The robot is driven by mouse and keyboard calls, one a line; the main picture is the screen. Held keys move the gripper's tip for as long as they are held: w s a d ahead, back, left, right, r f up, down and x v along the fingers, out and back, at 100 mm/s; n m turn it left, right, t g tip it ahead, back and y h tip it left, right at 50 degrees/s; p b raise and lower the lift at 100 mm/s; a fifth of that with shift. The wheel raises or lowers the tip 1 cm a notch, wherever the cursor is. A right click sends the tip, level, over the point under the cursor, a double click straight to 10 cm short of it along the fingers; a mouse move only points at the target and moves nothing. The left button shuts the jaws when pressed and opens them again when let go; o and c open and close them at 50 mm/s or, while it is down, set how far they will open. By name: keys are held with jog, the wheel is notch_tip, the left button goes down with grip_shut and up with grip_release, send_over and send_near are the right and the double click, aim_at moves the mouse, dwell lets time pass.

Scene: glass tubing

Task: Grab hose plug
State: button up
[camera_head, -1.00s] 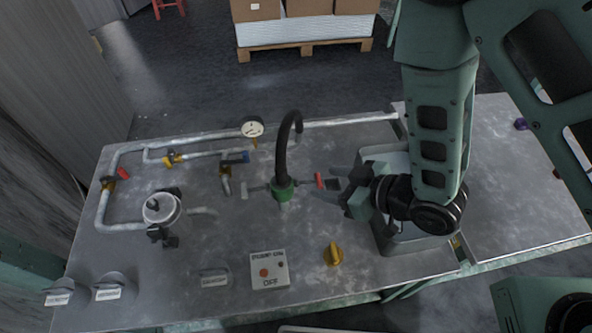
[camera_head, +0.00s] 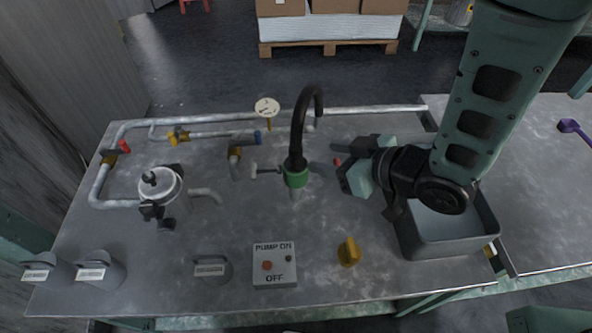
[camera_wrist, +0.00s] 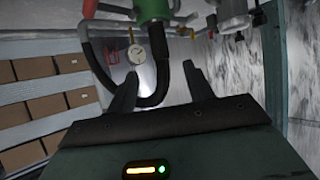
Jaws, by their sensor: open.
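A green hose plug (camera_head: 296,178) stands on the metal table with a black hose (camera_head: 300,125) arching up from it. A valve with a grey handle is at its left side. My gripper (camera_head: 347,168) is open and empty just right of the plug, apart from it. In the wrist view my two fingers (camera_wrist: 160,84) are spread, with the green plug (camera_wrist: 153,10) beyond them at the top edge. The black hose (camera_wrist: 162,75) loops down behind the fingers there. A small red handle (camera_head: 337,162) is partly hidden by my gripper.
A grey metal bin (camera_head: 448,246) stands beneath my wrist. A yellow knob (camera_head: 348,251) and a pump switch box (camera_head: 274,264) are in front. A gauge (camera_head: 267,107), pipes and a metal canister (camera_head: 161,189) are to the left.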

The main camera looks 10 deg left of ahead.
aim_at(290, 149)
jog(key=p+x, duration=0.1)
jog(key=x, duration=1)
jog(key=shift+w+a, duration=0.25)
jog(key=shift+a, duration=0.15)
grip_shut()
jog(key=shift+r, duration=0.1)
